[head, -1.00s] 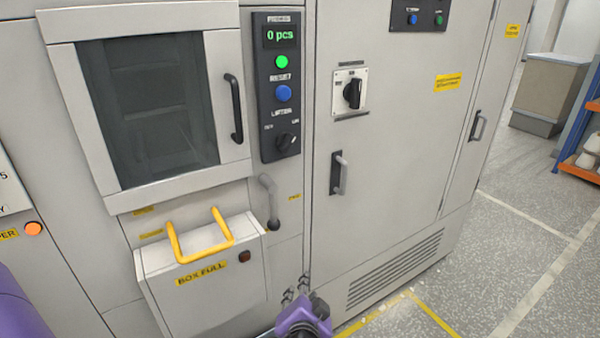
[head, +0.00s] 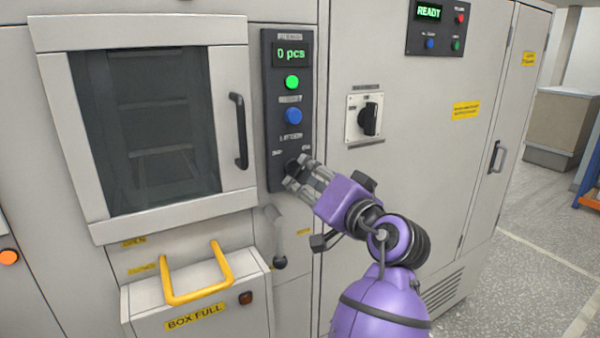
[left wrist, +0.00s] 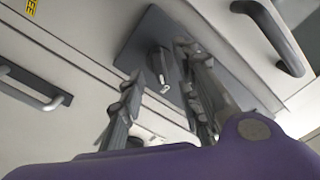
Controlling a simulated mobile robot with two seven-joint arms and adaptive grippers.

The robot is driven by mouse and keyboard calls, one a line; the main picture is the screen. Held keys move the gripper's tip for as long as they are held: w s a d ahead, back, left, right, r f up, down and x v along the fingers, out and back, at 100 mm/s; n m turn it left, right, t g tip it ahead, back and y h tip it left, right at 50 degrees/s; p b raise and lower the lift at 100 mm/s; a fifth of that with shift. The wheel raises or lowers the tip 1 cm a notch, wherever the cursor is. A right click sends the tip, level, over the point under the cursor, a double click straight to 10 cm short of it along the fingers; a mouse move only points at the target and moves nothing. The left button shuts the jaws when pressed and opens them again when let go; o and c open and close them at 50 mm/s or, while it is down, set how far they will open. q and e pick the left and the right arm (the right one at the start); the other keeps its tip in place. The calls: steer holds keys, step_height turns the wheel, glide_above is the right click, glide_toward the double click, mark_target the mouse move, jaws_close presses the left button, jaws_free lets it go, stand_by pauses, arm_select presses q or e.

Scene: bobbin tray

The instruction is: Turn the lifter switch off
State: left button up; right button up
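The lifter switch is a black rotary knob (left wrist: 159,65) at the bottom of the dark control panel (head: 274,110). In the head view the knob is mostly hidden behind my left gripper (head: 292,175), whose fingers reach up to it. In the left wrist view the two fingers are spread apart, with the knob between and just beyond their tips. A pale pointer mark (left wrist: 165,89) shows on one end of the knob. I cannot tell whether the fingers touch it. My right gripper is not in view.
A green button (head: 292,82) and blue button (head: 294,116) sit above the switch. A door handle (head: 238,130) is to its left, a grey lever (head: 276,235) below. Another black rotary switch (head: 369,119) is on the cabinet at right. A yellow-handled box (head: 195,310) juts out lower left.

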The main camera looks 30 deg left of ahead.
mark_target(300, 173)
arm_select(q)
steer(key=shift+x, duration=1.85)
jaws_close()
